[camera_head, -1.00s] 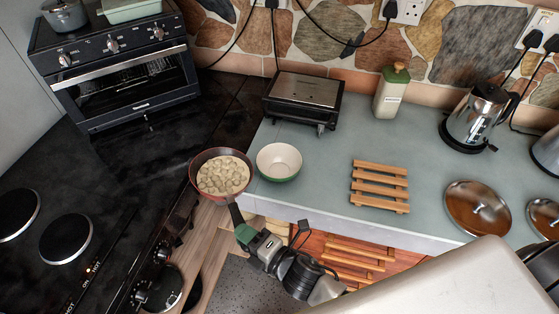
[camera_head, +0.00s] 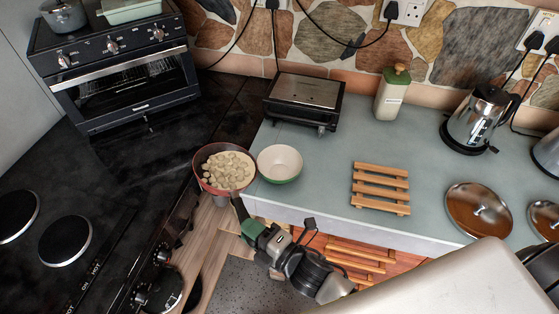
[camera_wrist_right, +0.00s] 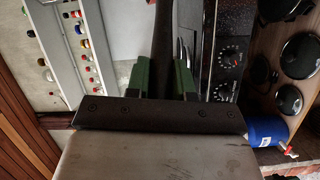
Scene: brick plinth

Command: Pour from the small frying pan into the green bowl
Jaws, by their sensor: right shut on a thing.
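The small frying pan (camera_head: 208,183) is red-rimmed and holds several pale round pieces in a light mass. It hangs in the air just left of the green bowl (camera_head: 281,179), seemingly tilted toward it. The bowl is white inside, green outside, stands upright on the counter corner and looks empty. My right gripper (camera_head: 240,225) is shut on the pan's dark handle, below the pan in the head view. In the right wrist view the green fingers (camera_wrist_right: 161,80) flank the dark handle (camera_wrist_right: 162,45). My left gripper is out of view.
A black grill (camera_head: 303,103), a bottle (camera_head: 391,93), a wooden trivet (camera_head: 381,188), a kettle (camera_head: 476,118) and a lid (camera_head: 478,210) stand on the grey counter. The black stove (camera_head: 90,205) lies left. The counter between bowl and trivet is clear.

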